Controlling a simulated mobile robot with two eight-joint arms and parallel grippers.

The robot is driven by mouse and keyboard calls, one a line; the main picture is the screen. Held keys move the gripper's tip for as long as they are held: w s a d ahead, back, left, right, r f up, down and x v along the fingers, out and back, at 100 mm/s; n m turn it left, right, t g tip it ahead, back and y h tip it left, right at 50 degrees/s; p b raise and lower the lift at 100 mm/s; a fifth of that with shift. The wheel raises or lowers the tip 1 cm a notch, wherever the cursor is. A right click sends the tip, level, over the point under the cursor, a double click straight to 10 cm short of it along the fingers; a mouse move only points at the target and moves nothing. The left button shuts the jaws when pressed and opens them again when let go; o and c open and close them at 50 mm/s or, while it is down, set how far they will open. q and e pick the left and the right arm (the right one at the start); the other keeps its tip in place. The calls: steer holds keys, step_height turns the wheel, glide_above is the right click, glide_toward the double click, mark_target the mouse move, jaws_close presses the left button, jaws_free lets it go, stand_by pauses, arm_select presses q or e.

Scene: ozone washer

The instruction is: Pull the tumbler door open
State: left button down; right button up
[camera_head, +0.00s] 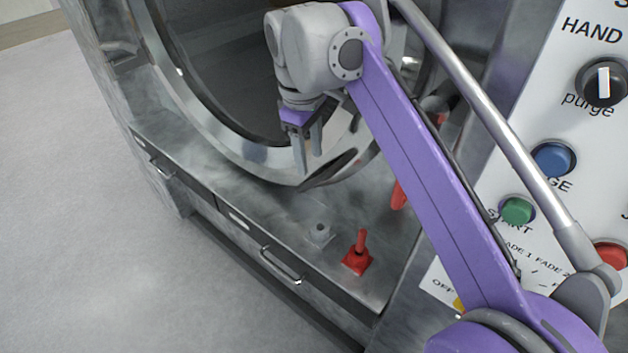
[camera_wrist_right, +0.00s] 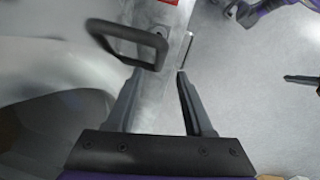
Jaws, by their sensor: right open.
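The round tumbler door (camera_head: 215,135) has a broad metal ring and dark glass, and it fills the upper left of the head view. It looks shut. My right gripper (camera_head: 308,162) points down at the door's lower right rim, with its fingers apart. In the wrist view a dark looped handle (camera_wrist_right: 130,62) lies just beyond the open fingers of my right gripper (camera_wrist_right: 158,74). One end of the loop shows between the fingertips; I cannot tell the depth gap. A purple arm with dark fingers, seemingly my left gripper (camera_wrist_right: 240,12), shows at the wrist view's top right.
A control panel (camera_head: 530,150) with coloured buttons stands at the right. A red fitting (camera_head: 357,255) and a grey one (camera_head: 320,234) stand on the machine's metal ledge (camera_head: 270,220). A drawer handle (camera_head: 281,266) projects from its front. The floor (camera_head: 80,220) at left is clear.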

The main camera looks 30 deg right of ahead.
mark_target(313, 184)
steer(key=f, duration=0.5)
steer(key=d+f+b, duration=0.1)
steer(key=f, duration=0.2)
steer(key=shift+w+f, duration=0.25)
steer(key=shift+f, duration=0.1)
jaws_close()
stand_by(0.9)
